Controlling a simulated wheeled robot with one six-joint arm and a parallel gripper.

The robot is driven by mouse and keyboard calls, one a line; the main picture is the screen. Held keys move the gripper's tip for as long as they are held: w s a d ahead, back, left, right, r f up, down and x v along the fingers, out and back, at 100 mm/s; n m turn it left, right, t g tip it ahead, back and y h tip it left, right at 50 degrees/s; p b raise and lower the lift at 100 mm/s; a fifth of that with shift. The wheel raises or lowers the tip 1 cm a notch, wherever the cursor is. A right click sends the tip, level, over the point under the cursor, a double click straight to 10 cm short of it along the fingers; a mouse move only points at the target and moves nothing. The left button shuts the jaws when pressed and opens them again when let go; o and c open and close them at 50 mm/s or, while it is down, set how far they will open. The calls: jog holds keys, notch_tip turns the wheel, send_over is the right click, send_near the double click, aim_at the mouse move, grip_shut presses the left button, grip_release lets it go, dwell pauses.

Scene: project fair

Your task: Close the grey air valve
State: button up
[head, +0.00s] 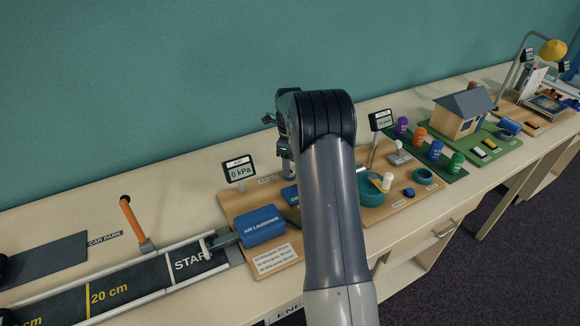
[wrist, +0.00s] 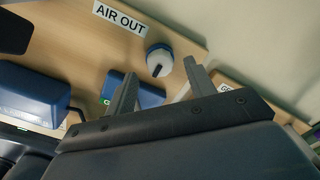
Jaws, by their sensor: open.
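A round knob-like part (wrist: 163,62), pale grey and blue with a short dark lever, stands on the wooden board beside the "AIR OUT" label in the wrist view; it looks like the air valve. My gripper (wrist: 161,70) is open and empty, its two fingers apart, and the knob shows between and just beyond the fingertips. I cannot tell whether they touch it.
The blue air launcher box (head: 262,226) and a gauge reading 0 kPa (head: 239,171) stand left of my arm. A blue block (wrist: 137,88) lies near the fingers. A teal round tub (head: 371,188) and small items sit right of my arm.

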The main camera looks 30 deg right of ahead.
notch_tip(320, 180, up, 9)
jog(key=shift+f, duration=0.2)
dwell(0.3)
notch_tip(320, 180, down, 11)
jog(key=shift+r+p, duration=0.1)
jog(key=shift+p, duration=0.2)
dwell(0.3)
